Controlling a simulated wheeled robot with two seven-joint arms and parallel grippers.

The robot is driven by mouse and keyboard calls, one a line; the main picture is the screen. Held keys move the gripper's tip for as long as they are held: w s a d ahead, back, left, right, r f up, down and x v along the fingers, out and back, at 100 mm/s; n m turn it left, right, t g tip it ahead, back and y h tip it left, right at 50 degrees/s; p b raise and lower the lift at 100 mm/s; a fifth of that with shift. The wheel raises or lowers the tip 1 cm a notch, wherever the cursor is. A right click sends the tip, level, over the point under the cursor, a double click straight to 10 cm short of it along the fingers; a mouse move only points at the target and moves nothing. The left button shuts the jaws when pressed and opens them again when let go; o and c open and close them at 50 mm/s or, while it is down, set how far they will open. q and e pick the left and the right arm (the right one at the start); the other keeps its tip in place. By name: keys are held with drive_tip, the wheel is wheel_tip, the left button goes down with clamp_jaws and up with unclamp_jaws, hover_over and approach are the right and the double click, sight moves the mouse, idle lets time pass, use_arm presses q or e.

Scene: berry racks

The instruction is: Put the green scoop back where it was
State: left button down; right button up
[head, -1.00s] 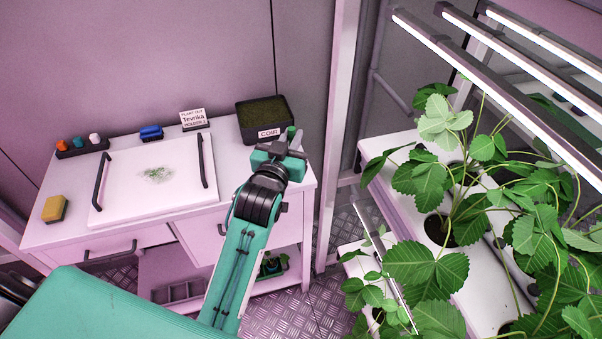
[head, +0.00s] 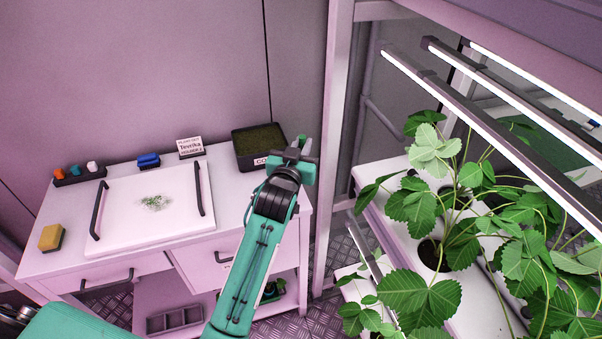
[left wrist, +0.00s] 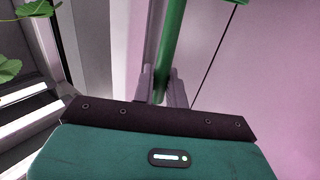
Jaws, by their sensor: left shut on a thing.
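The green scoop (head: 302,140) shows in the head view only as a small green tip at my left gripper. In the left wrist view its green handle (left wrist: 173,45) runs up out of frame from between the two fingers. My left gripper (left wrist: 162,88) is shut on this handle. In the head view the gripper (head: 300,151) is just right of the coir box (head: 252,166), near the bench's right end. The scoop's other end is hidden. My right gripper is not in view.
The white bench (head: 228,212) carries a tray with two dark handles (head: 135,220), a yellow sponge (head: 51,237), a blue item (head: 148,160) and a sign (head: 190,146). A rack post (head: 333,130) stands close right of the gripper. Strawberry plants (head: 430,205) and lamps fill the right.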

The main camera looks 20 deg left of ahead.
use_arm(q)
wheel_tip(320, 180, down, 10)
drive_tip(key=shift+r+p, duration=0.2)
drive_tip(key=shift+p, duration=0.45)
drive_tip(key=shift+f, duration=0.1)
drive_tip(key=c, duration=1.4)
unclamp_jaws()
drive_tip(key=s+b, duration=0.3)
drive_tip(key=s, duration=0.9)
